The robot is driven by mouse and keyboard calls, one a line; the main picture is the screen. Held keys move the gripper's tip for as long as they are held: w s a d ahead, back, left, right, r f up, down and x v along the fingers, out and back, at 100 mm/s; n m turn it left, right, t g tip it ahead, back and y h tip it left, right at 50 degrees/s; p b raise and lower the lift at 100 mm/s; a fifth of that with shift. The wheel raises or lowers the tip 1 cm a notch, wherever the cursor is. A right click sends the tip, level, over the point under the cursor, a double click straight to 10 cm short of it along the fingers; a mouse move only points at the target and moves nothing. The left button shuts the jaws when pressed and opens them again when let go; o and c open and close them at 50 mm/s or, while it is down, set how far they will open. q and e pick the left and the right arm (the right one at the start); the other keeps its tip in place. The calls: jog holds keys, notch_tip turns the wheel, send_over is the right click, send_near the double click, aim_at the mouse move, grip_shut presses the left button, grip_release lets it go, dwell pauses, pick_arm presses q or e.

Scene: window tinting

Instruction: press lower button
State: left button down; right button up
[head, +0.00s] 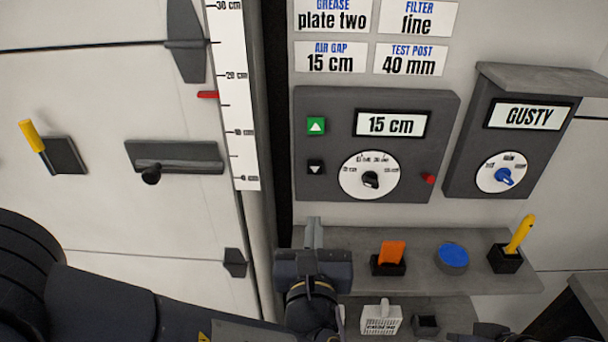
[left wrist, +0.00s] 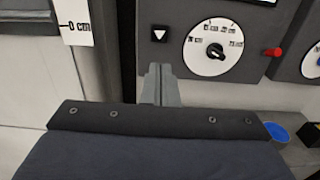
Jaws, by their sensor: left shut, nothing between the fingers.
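The lower button (head: 316,168) is a small black square with a white down triangle, on the left of a grey control panel (head: 439,120). It also shows in the left wrist view (left wrist: 159,34). A green button (head: 316,126) with a white up triangle sits above it. My left gripper (head: 313,226) is shut and empty, its fingers pointing up toward the panel. Its tips are below the lower button and apart from it in the head view. In the left wrist view, the fingertips (left wrist: 160,70) are just below the button. My right gripper is not seen.
The panel has a "15 cm" display (head: 391,123), a dial (head: 371,178) and a red knob (head: 428,178). A shelf (head: 430,282) below holds an orange piece (head: 391,253), a blue disc (head: 452,256) and a yellow-handled tool (head: 520,234). A ruler (head: 236,110) stands left.

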aim_at(315, 169)
pick_arm(q)
jog(key=w+p, duration=0.3)
jog(key=w, duration=1)
jog(key=shift+w, duration=0.5)
